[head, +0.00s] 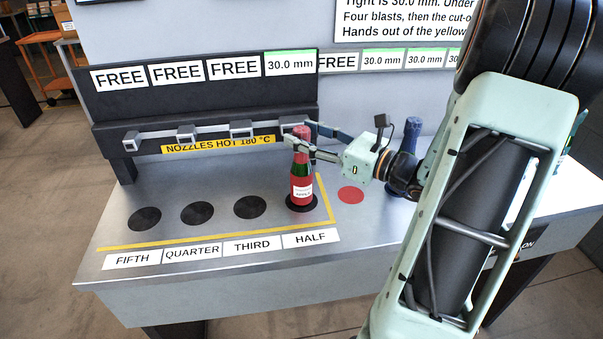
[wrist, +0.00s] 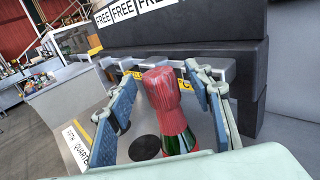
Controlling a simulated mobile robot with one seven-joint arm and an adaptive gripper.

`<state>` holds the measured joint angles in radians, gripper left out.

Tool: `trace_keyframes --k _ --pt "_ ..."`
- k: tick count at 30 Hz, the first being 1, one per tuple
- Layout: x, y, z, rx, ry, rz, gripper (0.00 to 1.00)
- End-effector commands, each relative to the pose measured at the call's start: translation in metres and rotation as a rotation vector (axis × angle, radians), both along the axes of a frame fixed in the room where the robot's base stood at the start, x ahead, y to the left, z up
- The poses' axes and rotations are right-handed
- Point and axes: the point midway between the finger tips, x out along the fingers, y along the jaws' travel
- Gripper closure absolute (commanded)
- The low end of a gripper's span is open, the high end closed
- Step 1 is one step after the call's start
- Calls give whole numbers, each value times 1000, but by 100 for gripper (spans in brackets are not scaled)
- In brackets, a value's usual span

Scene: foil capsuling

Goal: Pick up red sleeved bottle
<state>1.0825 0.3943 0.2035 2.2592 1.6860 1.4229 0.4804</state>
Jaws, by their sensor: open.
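The red sleeved bottle (head: 302,182) stands upright on the black disc above the HALF label, under the sign reading 30.0 mm. It has a red cap, a green neck and a red body with a white label. My gripper (head: 302,145) is at the bottle's neck, coming in from the right. In the wrist view the red cap (wrist: 162,92) rises between the two fingers of my gripper (wrist: 164,100), which are apart with visible gaps on both sides. The bottle's lower body is hidden in the wrist view.
A row of nozzles (head: 241,128) with a yellow hot-warning strip (head: 217,144) runs behind the bottle. Black discs (head: 249,207) to its left are empty. A red disc (head: 351,195) lies to its right. A blue-topped bottle (head: 412,135) stands behind my arm.

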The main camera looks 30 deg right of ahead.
Motion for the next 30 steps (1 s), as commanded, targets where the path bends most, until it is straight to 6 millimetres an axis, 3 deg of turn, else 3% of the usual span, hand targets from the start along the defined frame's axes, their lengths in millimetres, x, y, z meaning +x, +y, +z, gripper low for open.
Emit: trace_keyframes --k 3,11,23,30 --pt "9 5 0 0 1 0 53" --pt "10 6 -1 0 1 -1 54" --pt "10 6 -1 0 1 0 98" --pt "10 6 -1 0 1 0 100"
